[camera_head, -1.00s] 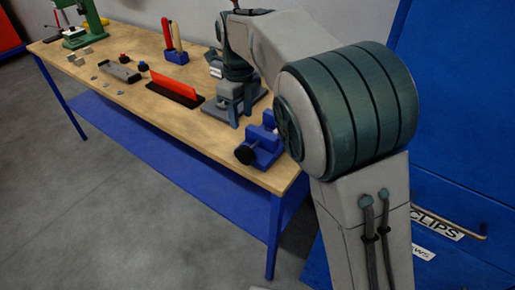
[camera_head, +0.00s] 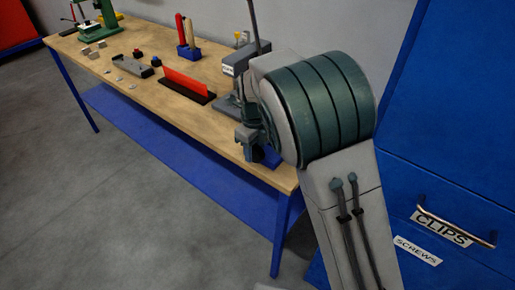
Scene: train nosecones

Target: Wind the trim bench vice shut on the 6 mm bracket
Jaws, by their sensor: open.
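The blue bench vice (camera_head: 270,157) stands at the near right end of the wooden bench. Most of it, including its jaws and handle, is hidden behind my arm and gripper. My gripper (camera_head: 250,150) is at the vice's left side, pointing down, with its fingers open. It is too small and too covered to tell whether it touches the vice or is around the handle. I cannot make out the 6 mm bracket at the vice.
The wooden bench (camera_head: 180,98) carries a red strip in a black holder (camera_head: 186,86), a grey tray (camera_head: 132,66), a tool block (camera_head: 189,52) and a green press (camera_head: 98,25). A blue cabinet (camera_head: 450,130) with labelled drawers stands right. Grey floor lies open in front.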

